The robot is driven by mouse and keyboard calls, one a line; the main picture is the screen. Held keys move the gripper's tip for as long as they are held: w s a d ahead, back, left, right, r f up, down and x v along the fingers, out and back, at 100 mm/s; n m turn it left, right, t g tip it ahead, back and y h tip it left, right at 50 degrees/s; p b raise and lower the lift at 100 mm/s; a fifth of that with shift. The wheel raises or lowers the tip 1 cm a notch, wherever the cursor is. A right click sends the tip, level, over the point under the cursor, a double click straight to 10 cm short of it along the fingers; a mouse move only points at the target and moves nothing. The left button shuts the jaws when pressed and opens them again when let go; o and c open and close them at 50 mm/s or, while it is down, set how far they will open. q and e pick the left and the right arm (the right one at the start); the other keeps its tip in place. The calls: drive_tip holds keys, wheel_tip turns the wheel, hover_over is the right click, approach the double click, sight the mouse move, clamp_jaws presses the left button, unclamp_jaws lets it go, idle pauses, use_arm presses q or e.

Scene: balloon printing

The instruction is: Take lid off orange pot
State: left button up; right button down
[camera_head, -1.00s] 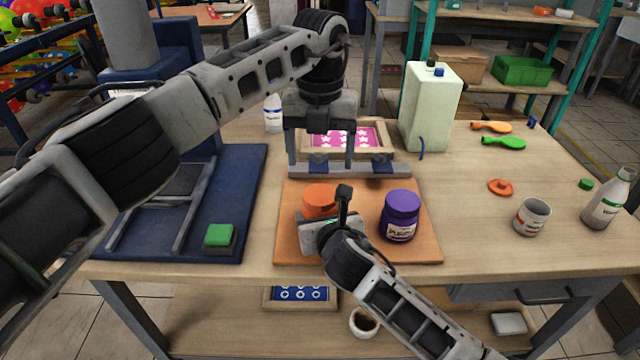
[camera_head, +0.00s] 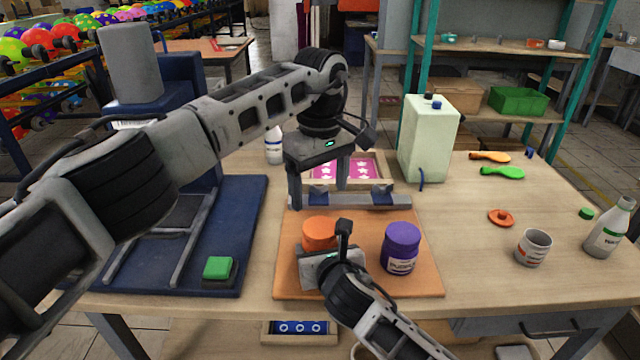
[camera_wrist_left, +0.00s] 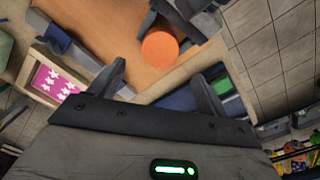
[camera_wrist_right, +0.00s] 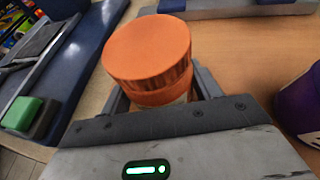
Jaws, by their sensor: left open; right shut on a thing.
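The orange pot (camera_head: 320,232) stands on the tan board, partly hidden behind my right gripper. Its ribbed orange lid (camera_wrist_right: 148,50) sits on it in the right wrist view. My right gripper (camera_wrist_right: 162,92) is shut around the pot below the lid. In the head view, my right gripper (camera_head: 325,265) comes from the front. My left gripper (camera_head: 320,186) is open and empty, fingers down, above and behind the pot. In the left wrist view, the round lid top (camera_wrist_left: 159,49) lies beyond and between the open fingers, apart from them.
A purple jar (camera_head: 400,248) stands right of the pot on the tan board (camera_head: 415,287). A framed pink screen (camera_head: 345,169) lies behind. A blue press base with a green block (camera_head: 218,267) is at left. A mug (camera_head: 533,247) and orange knobbed disc (camera_head: 501,218) are at right.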

sight(320, 227)
use_arm(q)
drive_tip(key=m, duration=0.2)
drive_tip(key=shift+f+m, duration=0.15)
drive_tip(key=shift+m, duration=0.25)
drive_tip(key=shift+f, duration=3.9)
